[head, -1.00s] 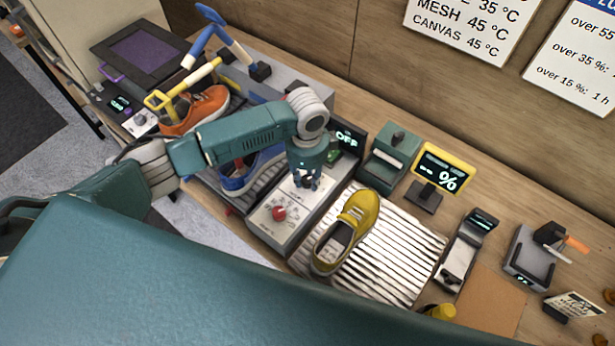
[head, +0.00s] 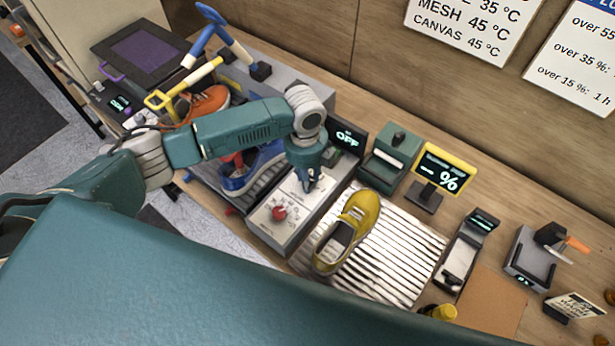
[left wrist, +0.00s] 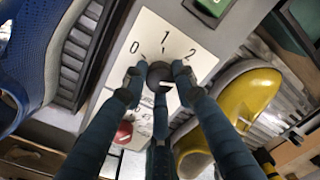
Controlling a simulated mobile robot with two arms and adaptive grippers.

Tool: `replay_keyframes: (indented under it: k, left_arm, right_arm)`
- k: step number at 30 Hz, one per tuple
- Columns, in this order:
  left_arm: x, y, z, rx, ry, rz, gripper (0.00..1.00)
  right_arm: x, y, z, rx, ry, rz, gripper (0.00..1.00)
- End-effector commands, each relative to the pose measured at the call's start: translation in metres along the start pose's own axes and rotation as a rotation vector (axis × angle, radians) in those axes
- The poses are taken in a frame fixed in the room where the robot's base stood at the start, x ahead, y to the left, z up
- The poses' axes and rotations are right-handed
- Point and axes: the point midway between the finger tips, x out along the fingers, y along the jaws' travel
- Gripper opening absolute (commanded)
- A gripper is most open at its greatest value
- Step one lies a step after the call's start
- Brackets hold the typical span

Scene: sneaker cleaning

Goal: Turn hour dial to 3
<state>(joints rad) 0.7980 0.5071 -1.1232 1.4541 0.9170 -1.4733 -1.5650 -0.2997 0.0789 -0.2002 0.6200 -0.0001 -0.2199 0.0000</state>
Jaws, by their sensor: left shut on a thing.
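The hour dial, a dark round knob (left wrist: 160,75), sits on a white panel marked 0, 1 and 2 in the left wrist view; other marks are hidden by my fingers. I cannot tell clearly which mark it points to. My left gripper (left wrist: 158,80) has its fingers closed around the knob. In the head view the left gripper (head: 311,184) is over the upper part of the control box (head: 290,214) and hides the dial. A red knob (head: 279,213) is on the same box, nearer the front. My right gripper is not in view.
A yellow shoe (head: 352,232) lies on a ribbed mat (head: 405,260) right of the box. A blue shoe (head: 238,182) is close on the left, an orange shoe (head: 208,102) behind it. A display reading OFF (head: 347,139) stands behind the box.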

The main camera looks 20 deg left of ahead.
Motion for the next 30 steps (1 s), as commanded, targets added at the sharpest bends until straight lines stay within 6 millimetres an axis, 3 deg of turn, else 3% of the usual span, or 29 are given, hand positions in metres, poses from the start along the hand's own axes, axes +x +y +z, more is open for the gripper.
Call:
replay_keyframes:
  k: [9,25,26,28,30]
  left_arm:
    - [-0.0036,-0.0037,0.0020,0.112,0.000,-0.010,0.01]
    - [-0.0035,-0.0035,0.0018,0.133,0.000,-0.009,0.01]
    - [-0.0035,-0.0035,0.0017,0.133,0.000,-0.009,0.33]
    - [-0.0033,-0.0032,0.0016,0.132,0.000,-0.009,0.46]
    - [-0.0025,-0.0025,0.0012,0.132,0.001,-0.007,0.46]
  right_arm:
    - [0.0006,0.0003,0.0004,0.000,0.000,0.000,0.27]
    - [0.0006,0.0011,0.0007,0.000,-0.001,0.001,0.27]
    - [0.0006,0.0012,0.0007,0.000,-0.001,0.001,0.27]
    - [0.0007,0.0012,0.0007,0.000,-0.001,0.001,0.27]
    - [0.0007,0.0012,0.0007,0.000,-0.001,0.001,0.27]
